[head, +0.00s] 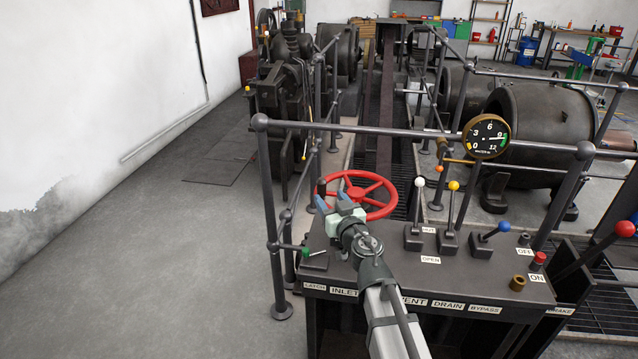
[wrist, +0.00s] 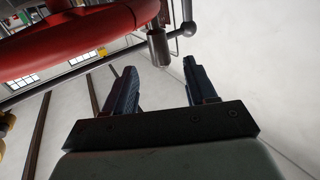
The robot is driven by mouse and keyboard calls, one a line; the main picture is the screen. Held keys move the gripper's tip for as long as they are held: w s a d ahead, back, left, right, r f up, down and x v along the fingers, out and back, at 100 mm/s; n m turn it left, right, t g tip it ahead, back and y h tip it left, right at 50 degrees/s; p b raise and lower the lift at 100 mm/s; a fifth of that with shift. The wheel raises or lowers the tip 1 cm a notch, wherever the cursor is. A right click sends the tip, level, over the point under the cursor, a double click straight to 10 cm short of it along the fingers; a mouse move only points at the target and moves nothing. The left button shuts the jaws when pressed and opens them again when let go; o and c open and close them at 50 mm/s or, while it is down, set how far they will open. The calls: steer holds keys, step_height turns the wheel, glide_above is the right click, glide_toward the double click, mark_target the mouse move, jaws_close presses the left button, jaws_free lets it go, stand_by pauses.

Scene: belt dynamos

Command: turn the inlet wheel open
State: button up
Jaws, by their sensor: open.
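The inlet wheel (head: 358,193) is a red spoked handwheel above the back left of the control desk, behind the INLET label (head: 344,292). In the wrist view its thick red rim (wrist: 80,42) crosses the upper left. My gripper (head: 331,193) is at the wheel's near left side in the head view. In the wrist view the gripper (wrist: 159,66) points toward the rim, which lies beyond the fingertips. Whether a finger touches the rim I cannot tell. My gripper and wrist hide the wheel's lower mount.
A grey guard rail (head: 360,129) runs behind the wheel, with a post at left. Levers with white (head: 420,182), yellow (head: 454,186) and blue (head: 504,226) knobs stand right of the wheel. A water gauge (head: 485,136) hangs on the rail.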

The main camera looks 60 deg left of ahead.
mark_target(319, 182)
steer(key=x, duration=0.9)
steer(key=shift+a, duration=0.2)
jaws_close()
